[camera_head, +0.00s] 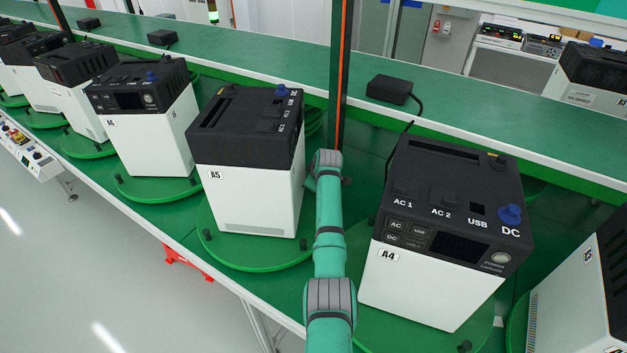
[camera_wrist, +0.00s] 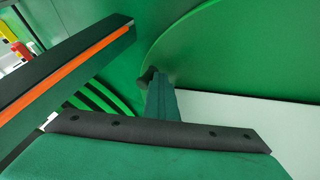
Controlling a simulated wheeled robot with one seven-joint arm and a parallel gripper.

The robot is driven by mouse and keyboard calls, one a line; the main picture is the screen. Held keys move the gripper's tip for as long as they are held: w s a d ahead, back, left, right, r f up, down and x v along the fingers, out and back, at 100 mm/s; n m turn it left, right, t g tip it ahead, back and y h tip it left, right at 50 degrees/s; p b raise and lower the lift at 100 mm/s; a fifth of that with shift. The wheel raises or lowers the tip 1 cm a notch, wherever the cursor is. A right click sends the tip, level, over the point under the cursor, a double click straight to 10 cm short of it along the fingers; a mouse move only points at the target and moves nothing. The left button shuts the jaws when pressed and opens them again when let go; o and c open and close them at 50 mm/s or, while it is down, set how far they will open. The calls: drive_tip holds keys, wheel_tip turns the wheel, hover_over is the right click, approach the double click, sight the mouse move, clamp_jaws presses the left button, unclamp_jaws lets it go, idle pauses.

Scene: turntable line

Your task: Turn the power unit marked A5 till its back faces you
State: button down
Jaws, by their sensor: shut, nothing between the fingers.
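The power unit marked A5 (camera_head: 250,195) stands upright on a green turntable (camera_head: 235,252) left of my arm in the head view. Its sockets and blue knob lie along the right edge of its black top, so its front faces right. A side face with the A5 label and a low vent faces me. My gripper (camera_wrist: 154,88) is shut and empty. In the wrist view its tip is at a dark peg (camera_wrist: 147,73) on a green disc's rim, near a white wall; touch is unclear. In the head view the fingers are hidden behind my arm's end, right of A5.
Unit A4 (camera_head: 425,280) stands close right of my arm, its front panel facing me. A dark post with an orange strip (camera_head: 340,75) rises just behind my arm's end. More units on turntables line the left. A black adapter (camera_head: 390,89) lies on the back shelf.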

drive_tip(key=shift+w+d+r, duration=0.15)
drive_tip(key=shift+d+r, duration=0.1)
drive_tip(key=shift+d, duration=0.3)
drive_tip(key=shift+w+d+r, duration=0.15)
drive_tip(key=shift+d+r, duration=0.05)
drive_tip(key=shift+d, duration=0.3)
drive_tip(key=shift+s+r, duration=0.15)
drive_tip(key=shift+r, duration=0.3)
drive_tip(key=s+a+v, duration=0.1)
drive_tip(key=v, duration=0.8)
drive_tip(key=shift+s+a+f, duration=0.15)
drive_tip(key=shift+a+f, duration=0.05)
drive_tip(key=shift+a, duration=0.35)
drive_tip(key=shift+d, duration=0.1)
